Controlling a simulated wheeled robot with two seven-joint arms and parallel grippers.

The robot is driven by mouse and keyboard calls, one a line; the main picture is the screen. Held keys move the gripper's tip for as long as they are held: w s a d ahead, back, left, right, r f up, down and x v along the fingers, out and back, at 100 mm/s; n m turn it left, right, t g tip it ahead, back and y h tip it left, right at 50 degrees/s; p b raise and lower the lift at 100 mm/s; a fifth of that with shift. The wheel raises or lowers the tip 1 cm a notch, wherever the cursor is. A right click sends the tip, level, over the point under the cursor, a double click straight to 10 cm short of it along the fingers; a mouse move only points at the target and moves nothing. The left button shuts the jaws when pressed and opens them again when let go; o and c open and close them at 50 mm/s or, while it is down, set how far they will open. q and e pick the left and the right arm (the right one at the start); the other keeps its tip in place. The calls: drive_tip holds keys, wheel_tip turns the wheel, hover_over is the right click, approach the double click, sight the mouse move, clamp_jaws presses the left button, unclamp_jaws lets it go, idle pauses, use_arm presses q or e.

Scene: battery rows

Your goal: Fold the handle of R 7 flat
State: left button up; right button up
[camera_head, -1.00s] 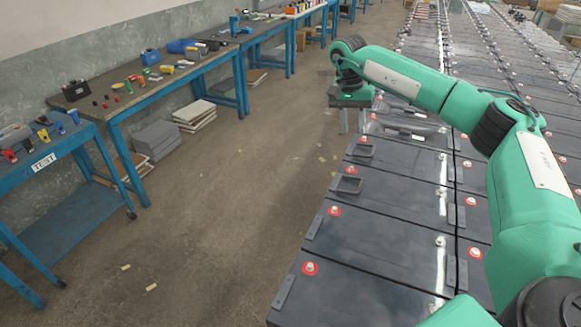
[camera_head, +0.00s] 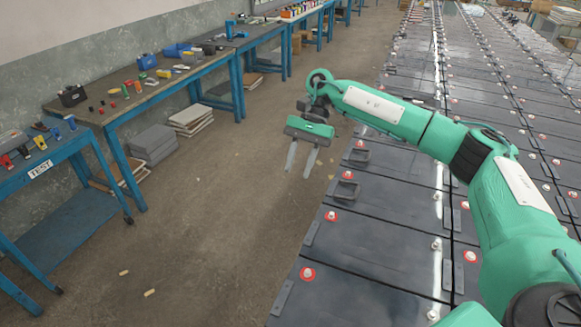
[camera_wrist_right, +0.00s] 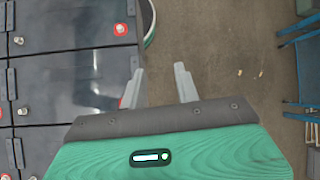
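Dark batteries (camera_head: 372,236) stand in long rows on the right in the head view. On the nearest row's left ends, two handles show as open loops standing off the lids: the nearer handle (camera_head: 346,190) and the farther handle (camera_head: 358,157). The two nearest handles, one (camera_head: 312,232) and another (camera_head: 281,297), look folded flat. I cannot read which battery is R 7. My right gripper (camera_head: 299,173) is open and empty over the aisle, left of the loops and apart from them. In the right wrist view its fingers (camera_wrist_right: 159,80) are spread. My left gripper is not in view.
Blue-framed benches with tools (camera_head: 134,88) run along the left wall. Grey boxes (camera_head: 153,144) and a stack of boards (camera_head: 190,118) lie beneath them. The concrete aisle floor (camera_head: 215,215) is mostly clear, with small scraps.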

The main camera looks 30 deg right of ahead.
drive_tip(key=shift+s+a+r+g+y, duration=0.15)
drive_tip(key=shift+s+a+y, duration=0.2)
drive_tip(key=shift+a, duration=0.35)
drive_tip(key=shift+s+a+r+g+y, duration=0.2)
drive_tip(key=shift+s+a+y, duration=0.15)
drive_tip(key=shift+a, duration=0.3)
drive_tip(key=shift+s+a+r+g+y, duration=0.15)
drive_tip(key=shift+s+a+y, duration=0.2)
drive_tip(key=shift+a, duration=0.35)
